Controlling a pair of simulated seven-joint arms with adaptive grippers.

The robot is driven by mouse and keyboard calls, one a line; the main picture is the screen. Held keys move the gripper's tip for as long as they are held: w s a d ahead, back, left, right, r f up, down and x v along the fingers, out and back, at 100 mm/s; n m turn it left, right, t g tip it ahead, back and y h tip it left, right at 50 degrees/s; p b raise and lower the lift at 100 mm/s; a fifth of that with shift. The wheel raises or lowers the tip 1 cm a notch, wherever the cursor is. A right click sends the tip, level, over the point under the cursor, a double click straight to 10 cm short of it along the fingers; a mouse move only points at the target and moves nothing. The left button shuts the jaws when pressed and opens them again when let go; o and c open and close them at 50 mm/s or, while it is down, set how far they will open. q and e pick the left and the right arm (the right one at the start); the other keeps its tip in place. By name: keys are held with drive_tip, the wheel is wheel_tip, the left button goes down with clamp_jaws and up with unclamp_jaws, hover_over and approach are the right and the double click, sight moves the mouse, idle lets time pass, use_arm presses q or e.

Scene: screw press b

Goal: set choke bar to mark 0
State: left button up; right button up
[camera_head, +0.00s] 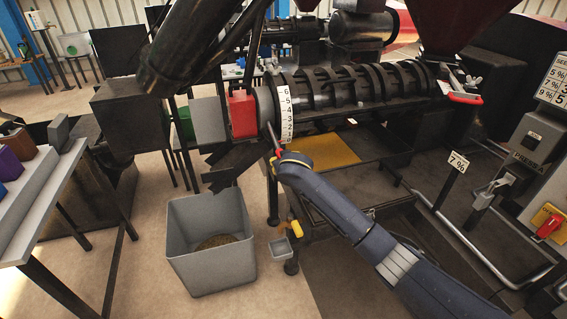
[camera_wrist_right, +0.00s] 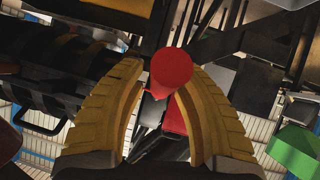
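The choke bar (camera_head: 272,137) is a thin dark bar with a red grip, at the end of the press barrel in the head view. Its upper end lies beside the lower part of the white numbered scale (camera_head: 285,105); I cannot tell the exact mark. My right gripper (camera_head: 281,157) is at the bar's red end. The fingertips are partly hidden behind the knob. My left gripper does not show.
The black ribbed barrel (camera_head: 355,88) runs right from the scale. A grey bin (camera_head: 211,262) stands on the floor below left. A small grey cup with a yellow handle (camera_head: 281,246) is beside it. A table with coloured blocks (camera_head: 30,200) is at left, a control panel (camera_head: 536,137) at right.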

drive_tip(key=o, duration=0.3)
drive_tip(key=shift+a+f, duration=0.1)
drive_tip(key=shift+s, duration=0.15)
drive_tip(key=shift+s, duration=0.15)
drive_tip(key=v, duration=1.1)
drive_tip(key=shift+r, duration=0.3)
drive_tip(key=shift+o, duration=0.2)
drive_tip(key=shift+s, duration=0.15)
